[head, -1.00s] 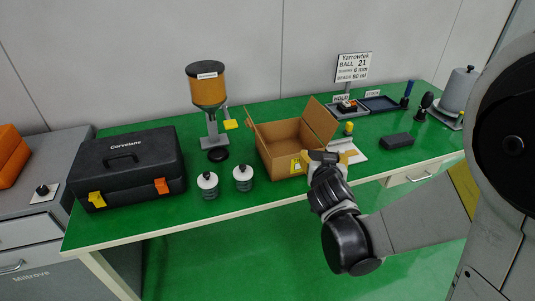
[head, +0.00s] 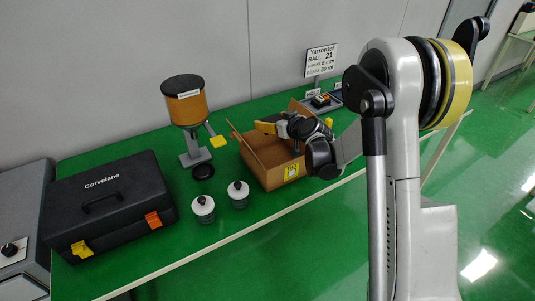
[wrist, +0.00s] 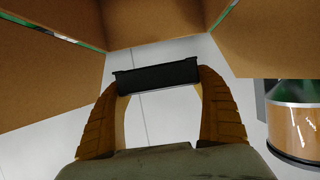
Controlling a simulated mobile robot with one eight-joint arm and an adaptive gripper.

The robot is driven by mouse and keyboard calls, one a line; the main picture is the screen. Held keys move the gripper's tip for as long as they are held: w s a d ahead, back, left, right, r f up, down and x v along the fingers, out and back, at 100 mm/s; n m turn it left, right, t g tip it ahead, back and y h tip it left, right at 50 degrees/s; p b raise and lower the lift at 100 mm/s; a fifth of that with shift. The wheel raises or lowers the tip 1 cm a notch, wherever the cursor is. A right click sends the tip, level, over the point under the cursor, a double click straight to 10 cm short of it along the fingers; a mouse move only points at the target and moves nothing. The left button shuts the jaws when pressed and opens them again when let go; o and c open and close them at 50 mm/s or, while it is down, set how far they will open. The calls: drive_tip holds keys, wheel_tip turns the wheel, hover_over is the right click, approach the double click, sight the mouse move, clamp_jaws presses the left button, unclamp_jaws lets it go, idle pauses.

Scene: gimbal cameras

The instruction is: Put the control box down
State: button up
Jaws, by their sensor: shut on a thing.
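My gripper (head: 268,124) is over the open cardboard box (head: 262,176) in the head view, with its yellow fingers pointing left. In the wrist view its two ribbed yellow-brown fingers are shut on a black block (wrist: 157,77), which I take for the control box. It is gripped at its two ends. In the head view the held block cannot be made out clearly. Cardboard walls (wrist: 270,40) fill the top and sides of the wrist view. I cannot tell how far the block is from the box floor.
On the green table stand a black Corvelane case (head: 105,205), an orange-bodied dispenser (head: 185,105), two white-topped jars (head: 203,208) and a sign (head: 320,60). The dispenser also shows in the wrist view (wrist: 295,125). My arm hides the right part of the table.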

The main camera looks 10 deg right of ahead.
drive_tip(key=shift+w+f, duration=0.3)
drive_tip(key=f+b, duration=0.4)
drive_tip(key=f, duration=0.5)
drive_tip(key=shift+s+f, duration=0.15)
drive_tip(key=shift+s, duration=0.05)
drive_tip(key=shift+f+b, duration=0.35)
drive_tip(key=shift+b, duration=0.1)
drive_tip(key=shift+f, duration=0.2)
drive_tip(key=o, duration=1.2)
drive_tip(key=shift+o, duration=0.2)
drive_tip(key=shift+r, duration=0.1)
